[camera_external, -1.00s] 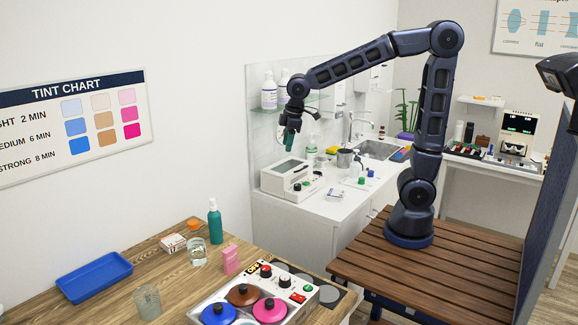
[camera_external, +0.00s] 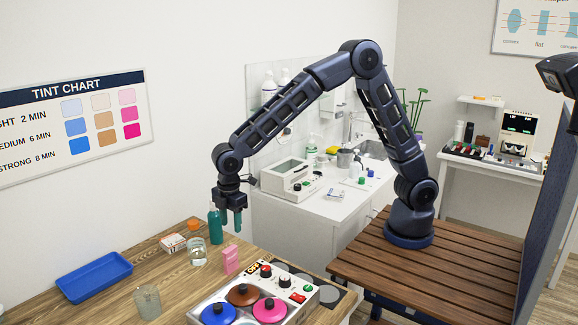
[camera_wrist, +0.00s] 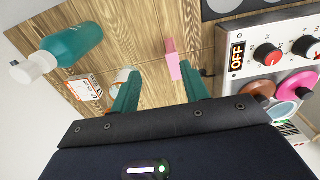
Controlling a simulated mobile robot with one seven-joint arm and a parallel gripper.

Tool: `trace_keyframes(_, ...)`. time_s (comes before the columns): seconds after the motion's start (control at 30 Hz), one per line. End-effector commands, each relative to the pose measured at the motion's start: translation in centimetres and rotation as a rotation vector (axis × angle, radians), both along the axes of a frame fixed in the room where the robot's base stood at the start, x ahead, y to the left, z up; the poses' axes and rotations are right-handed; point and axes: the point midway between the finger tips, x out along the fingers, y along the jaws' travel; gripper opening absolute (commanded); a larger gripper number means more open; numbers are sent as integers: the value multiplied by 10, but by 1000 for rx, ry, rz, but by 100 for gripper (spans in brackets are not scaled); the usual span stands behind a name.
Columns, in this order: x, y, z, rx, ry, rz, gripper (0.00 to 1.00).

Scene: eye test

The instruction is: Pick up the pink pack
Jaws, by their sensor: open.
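The pink pack (camera_external: 230,261) stands upright on the wooden table, left of the tinting machine. In the wrist view the pink pack (camera_wrist: 172,62) lies ahead of my fingers, nearer the right finger. My gripper (camera_external: 231,226) hangs pointing down above the table, over the pack's area and beside the green bottle. Its two green fingers are apart with nothing between them. In the wrist view my gripper (camera_wrist: 160,88) also shows open and empty.
A green bottle (camera_external: 214,222), a glass jar (camera_external: 197,252), a small box (camera_external: 173,243) and an orange item (camera_external: 193,226) stand close by. The tinting machine (camera_external: 283,283) is to the right. A blue tray (camera_external: 94,277) and a glass (camera_external: 147,302) are farther left.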

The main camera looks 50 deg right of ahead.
Motion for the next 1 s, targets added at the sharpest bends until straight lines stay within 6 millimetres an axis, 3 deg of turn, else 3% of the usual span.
trace_keyframes(0.1,-12,22,-18,-9,12,49,45)
trace_keyframes(0.23,-18,34,-26,-12,16,75,45)
trace_keyframes(0.47,-19,35,-44,-13,17,79,45)
trace_keyframes(0.7,-19,34,-77,-13,18,79,45)
trace_keyframes(1.0,-18,32,-98,-13,17,77,45)
